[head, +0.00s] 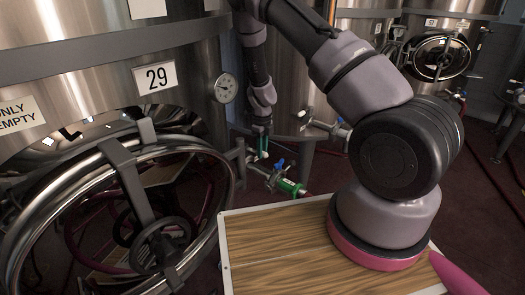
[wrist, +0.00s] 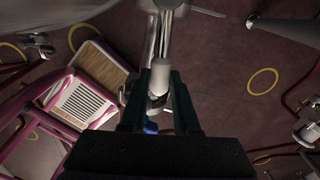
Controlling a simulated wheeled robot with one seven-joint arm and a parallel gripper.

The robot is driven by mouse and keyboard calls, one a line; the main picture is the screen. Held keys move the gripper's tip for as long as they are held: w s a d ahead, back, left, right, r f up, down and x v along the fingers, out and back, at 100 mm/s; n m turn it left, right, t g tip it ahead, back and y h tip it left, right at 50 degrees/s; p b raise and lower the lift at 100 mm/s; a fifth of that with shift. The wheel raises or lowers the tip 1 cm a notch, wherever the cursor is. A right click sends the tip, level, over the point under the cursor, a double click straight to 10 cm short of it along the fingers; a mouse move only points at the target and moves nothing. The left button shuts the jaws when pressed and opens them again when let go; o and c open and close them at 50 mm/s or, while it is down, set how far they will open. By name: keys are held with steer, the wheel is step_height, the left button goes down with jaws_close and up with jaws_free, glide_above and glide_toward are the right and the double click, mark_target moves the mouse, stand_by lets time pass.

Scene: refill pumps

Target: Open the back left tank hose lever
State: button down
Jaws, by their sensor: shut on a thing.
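My gripper (head: 262,150) reaches down from above to the valve fittings between tank 29 and the tank behind it. Its dark green fingers (wrist: 160,78) are shut on a pale metal part (wrist: 159,82) at the end of a metal pipe (wrist: 164,40). I cannot tell surely whether this part is the hose lever. A blue lever (head: 280,163) and a green hose fitting (head: 290,187) show just right of and below the fingers. In the wrist view a blue piece (wrist: 150,127) shows below the fingertips, partly hidden by the gripper body.
Steel tank 29 (head: 90,75) with its round hatch (head: 140,150) fills the left. A tank with a small white-handled valve (head: 335,127) stands behind. My wood-topped base is at lower middle. A pink-framed step (wrist: 88,100) stands on the dark red floor, left in the wrist view.

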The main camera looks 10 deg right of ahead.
steer(key=c, duration=0.6)
jaws_free()
steer(key=shift+c, duration=0.2)
step_height(320, 180, up, 11)
steer(key=shift+f, duration=0.1)
